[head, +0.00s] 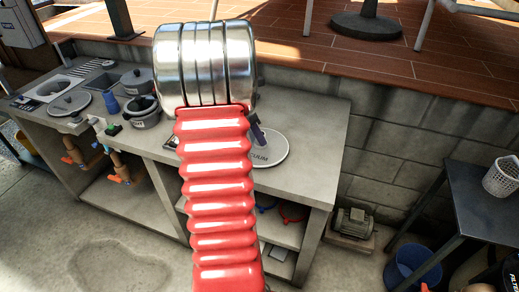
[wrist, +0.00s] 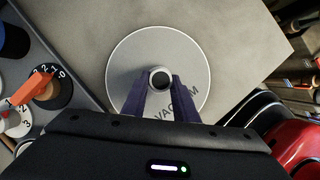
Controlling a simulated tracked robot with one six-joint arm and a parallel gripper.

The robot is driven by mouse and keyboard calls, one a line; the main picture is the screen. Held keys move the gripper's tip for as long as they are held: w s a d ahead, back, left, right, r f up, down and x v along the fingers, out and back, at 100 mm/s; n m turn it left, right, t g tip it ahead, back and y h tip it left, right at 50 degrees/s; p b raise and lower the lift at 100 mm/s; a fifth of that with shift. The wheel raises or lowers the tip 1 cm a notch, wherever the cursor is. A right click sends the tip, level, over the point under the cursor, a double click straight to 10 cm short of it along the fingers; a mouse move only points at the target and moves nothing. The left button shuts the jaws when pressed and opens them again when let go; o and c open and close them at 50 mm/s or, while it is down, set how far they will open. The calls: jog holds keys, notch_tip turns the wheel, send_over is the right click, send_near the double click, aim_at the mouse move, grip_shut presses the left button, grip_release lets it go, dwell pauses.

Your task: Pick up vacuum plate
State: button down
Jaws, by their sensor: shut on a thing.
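The vacuum plate is a flat, pale grey disc with a light rim and dark lettering. In the wrist view the vacuum plate (wrist: 190,65) lies below my gripper, with a round upright stub at its middle. My gripper (wrist: 160,80) is shut on that stub, one purple finger on each side. Only a bit of my gripper (head: 258,136) shows there. Whether the plate touches the bench cannot be told.
The concrete bench (head: 312,125) has bare top around the plate. To the left stand lidded pots (head: 143,110) and a blue item (head: 111,103). In the wrist view a panel with an orange-handled dial (wrist: 40,85) lies left. A dark table (head: 480,190) and blue bucket (head: 412,265) stand right.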

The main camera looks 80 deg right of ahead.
jog(key=shift+r, duration=0.1)
notch_tip(320, 180, up, 10)
jog(key=shift+f, duration=0.1)
dwell(0.6)
dwell(0.4)
jog(key=shift+w, duration=0.1)
